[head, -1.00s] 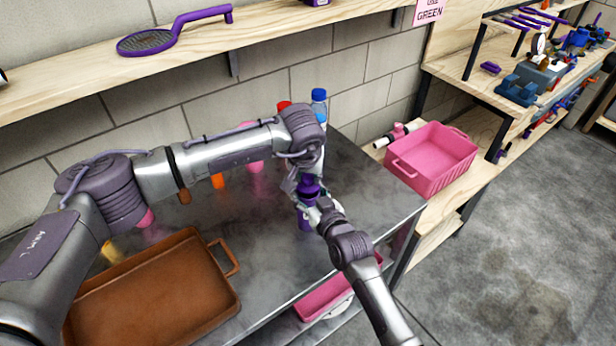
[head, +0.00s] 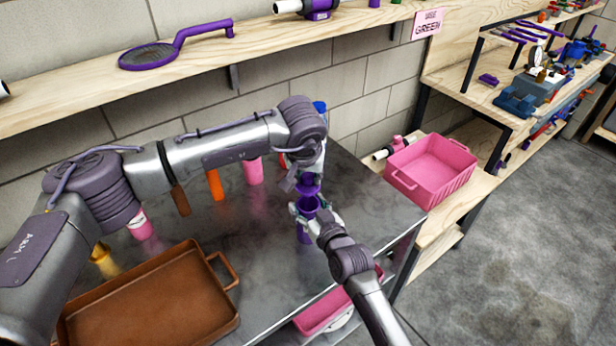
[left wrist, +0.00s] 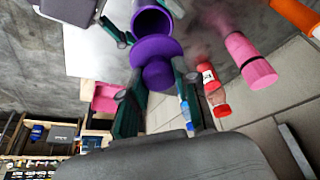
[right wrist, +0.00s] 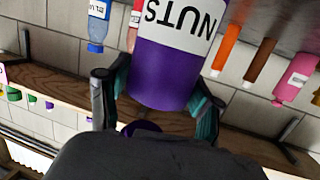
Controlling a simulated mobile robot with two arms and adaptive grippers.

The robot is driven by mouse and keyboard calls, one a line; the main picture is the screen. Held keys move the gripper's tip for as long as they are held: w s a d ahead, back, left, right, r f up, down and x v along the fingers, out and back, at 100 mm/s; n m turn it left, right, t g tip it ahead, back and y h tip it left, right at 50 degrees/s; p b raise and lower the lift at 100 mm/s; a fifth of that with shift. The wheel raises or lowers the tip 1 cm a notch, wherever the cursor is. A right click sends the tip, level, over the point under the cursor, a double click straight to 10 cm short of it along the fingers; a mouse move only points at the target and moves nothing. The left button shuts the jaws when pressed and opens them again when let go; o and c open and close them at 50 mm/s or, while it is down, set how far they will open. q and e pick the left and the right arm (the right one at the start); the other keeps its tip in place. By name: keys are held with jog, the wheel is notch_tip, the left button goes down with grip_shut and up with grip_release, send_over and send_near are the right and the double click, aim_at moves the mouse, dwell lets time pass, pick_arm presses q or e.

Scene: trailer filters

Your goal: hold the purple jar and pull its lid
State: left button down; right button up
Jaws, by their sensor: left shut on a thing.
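The purple jar (head: 305,237) stands upright near the right part of the metal table, its open mouth showing in the left wrist view (left wrist: 152,22). Its white NUTS label shows in the right wrist view (right wrist: 185,25). My right gripper (head: 318,212) is closed around the jar, with a finger on each side. The purple lid (head: 309,189) is off the jar, just above its mouth with a small gap. My left gripper (head: 305,178) is shut on the lid's knob (left wrist: 158,73). The lid's underside is hidden.
A brown tray (head: 150,300) lies at the table's front left. Pink (head: 253,171) and orange (head: 215,184) containers stand behind my left arm. A red-capped bottle (left wrist: 214,95) and a blue-capped bottle (right wrist: 98,25) stand near the wall. A pink bin (head: 432,170) is on the right bench.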

jog(key=o, duration=0.3)
jog(key=v, duration=1.2)
